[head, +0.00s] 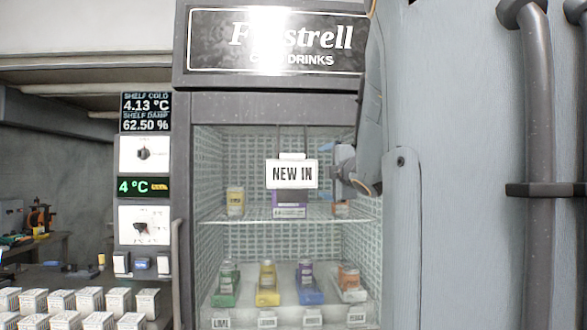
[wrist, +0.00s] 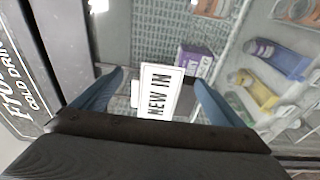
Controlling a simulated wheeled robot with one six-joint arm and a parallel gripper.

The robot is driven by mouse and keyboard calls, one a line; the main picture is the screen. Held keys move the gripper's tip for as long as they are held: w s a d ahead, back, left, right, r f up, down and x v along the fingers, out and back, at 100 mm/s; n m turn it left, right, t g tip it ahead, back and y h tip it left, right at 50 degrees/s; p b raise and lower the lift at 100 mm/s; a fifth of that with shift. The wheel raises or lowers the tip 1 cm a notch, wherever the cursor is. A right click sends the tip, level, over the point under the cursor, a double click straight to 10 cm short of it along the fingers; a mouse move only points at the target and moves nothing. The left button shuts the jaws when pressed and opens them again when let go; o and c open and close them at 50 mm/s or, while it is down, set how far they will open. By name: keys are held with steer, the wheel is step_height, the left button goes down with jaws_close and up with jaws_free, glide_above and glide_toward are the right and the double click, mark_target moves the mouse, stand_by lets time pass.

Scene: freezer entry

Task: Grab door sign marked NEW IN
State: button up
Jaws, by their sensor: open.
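The white door sign (head: 292,174) with black "NEW IN" lettering hangs upright at the front of the drinks cooler, with a small white piece at its top edge. In the wrist view the sign (wrist: 156,92) appears turned on its side, between my two blue fingers. My gripper (head: 327,161) is just right of the sign in the head view, its fingers spread. In the wrist view my gripper (wrist: 158,76) is open, with one finger on each side of the sign. I see no clear contact, and the exact depth gap cannot be told.
Several bottles on coloured trays stand below. A control panel (head: 145,185) and rows of small boxes (head: 90,300) are at left. My arm fills the right.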

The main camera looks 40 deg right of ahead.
mark_target(314, 174)
steer(key=p+x, duration=0.1)
steer(key=x, duration=0.1)
steer(key=p+x, duration=0.1)
steer(key=x, duration=0.4)
steer(key=shift+w+a+f+p, duration=0.2)
steer(key=shift+a+f+p, duration=0.05)
steer(key=shift+f+p, duration=0.15)
steer(key=c, duration=1.2)
steer(key=shift+r, duration=0.1)
